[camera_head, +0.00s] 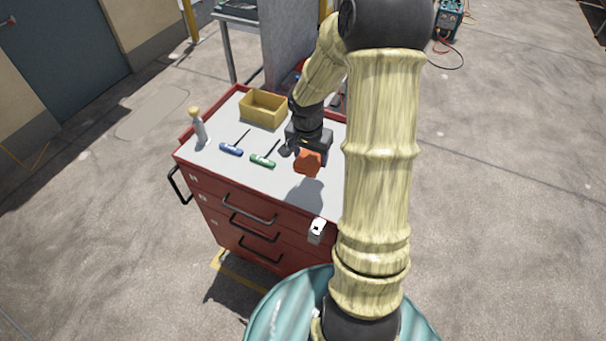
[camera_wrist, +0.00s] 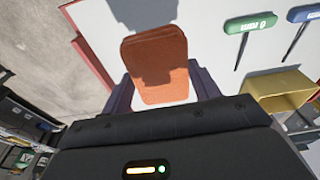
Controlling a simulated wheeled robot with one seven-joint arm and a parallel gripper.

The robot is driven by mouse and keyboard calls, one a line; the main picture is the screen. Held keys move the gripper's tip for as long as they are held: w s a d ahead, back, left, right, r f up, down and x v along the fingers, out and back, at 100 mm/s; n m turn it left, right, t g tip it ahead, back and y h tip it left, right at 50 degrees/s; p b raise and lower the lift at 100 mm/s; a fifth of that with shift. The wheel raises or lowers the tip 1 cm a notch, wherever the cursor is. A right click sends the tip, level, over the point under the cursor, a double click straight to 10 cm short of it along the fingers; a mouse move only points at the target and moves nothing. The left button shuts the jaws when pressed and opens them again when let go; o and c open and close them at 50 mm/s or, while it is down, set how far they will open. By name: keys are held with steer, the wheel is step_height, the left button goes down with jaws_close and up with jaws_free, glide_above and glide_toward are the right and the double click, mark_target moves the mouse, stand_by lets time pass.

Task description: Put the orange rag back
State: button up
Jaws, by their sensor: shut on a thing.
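The orange rag (camera_head: 308,162) is a folded cloth held in my gripper (camera_head: 298,150), above the top of the red tool cart (camera_head: 330,191). In the wrist view the rag (camera_wrist: 155,62) lies between the two fingers of my gripper (camera_wrist: 157,90), which are shut on it. A shadow falls on the cart top below it, so it appears raised off the surface. The far right part of the cart top is hidden behind my arm.
A yellow open bin (camera_head: 263,109) stands at the back of the cart top. A blue-handled tool (camera_head: 231,149) and a green-handled tool (camera_head: 263,160) lie left of my gripper. A spray bottle (camera_head: 198,128) stands at the left edge. The front left of the top is clear.

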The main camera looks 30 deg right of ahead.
steer(key=shift+w+d+r, duration=0.1)
steer(key=shift+w+d, duration=0.05)
steer(key=shift+w, duration=0.1)
steer(key=shift+s, duration=0.4)
glide_above(311, 184)
steer(key=f, duration=0.6)
steer(key=shift+s+a+f, duration=0.1)
steer(key=shift+a+f, duration=0.05)
steer(key=shift+a, duration=0.15)
steer(key=shift+f+b, duration=0.5)
steer(key=shift+f, duration=1.35)
steer(key=shift+f, duration=0.2)
steer(key=o, duration=1)
steer(key=shift+r, duration=0.1)
